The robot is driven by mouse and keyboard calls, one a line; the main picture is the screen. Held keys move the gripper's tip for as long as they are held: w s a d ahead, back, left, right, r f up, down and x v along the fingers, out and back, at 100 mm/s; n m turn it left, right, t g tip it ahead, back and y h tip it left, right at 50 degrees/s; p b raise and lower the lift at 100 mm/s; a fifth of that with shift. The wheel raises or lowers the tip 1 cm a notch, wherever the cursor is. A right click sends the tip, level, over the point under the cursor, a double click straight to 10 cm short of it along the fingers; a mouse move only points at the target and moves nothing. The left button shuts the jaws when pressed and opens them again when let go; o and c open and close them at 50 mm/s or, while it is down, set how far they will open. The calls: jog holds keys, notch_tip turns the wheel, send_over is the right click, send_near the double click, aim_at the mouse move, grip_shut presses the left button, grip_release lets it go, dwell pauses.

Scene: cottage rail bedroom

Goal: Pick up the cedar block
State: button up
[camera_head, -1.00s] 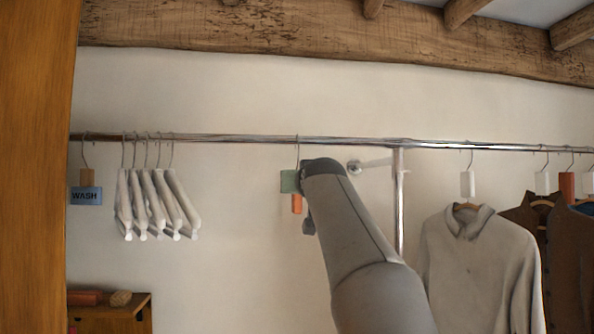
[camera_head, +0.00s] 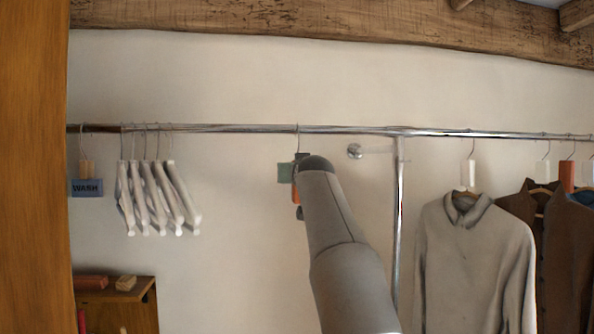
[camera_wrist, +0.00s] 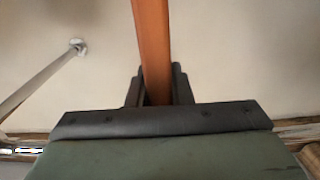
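An orange-brown block (camera_head: 296,192), which looks like the cedar block, hangs below a thin metal hook (camera_head: 297,140) on the rail. In the wrist view the block (camera_wrist: 153,50) is a long bar running from the top edge down between my fingers. My gripper (camera_wrist: 158,88) has a dark finger close against each side of the bar, with no clear gap. In the head view my gripper (camera_head: 300,180) is at the block's height, and my arm hides part of the block.
The metal rail (camera_head: 230,128) crosses the view. White hangers (camera_head: 150,195) and a blue WASH tag (camera_head: 87,188) hang at left. A grey shirt (camera_head: 475,250) and brown jacket (camera_head: 555,250) hang at right. A post (camera_head: 398,220) stands right of my arm. A wooden chest (camera_head: 130,295) is lower left.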

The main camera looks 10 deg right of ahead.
grip_shut()
jog(key=shift+r, duration=0.1)
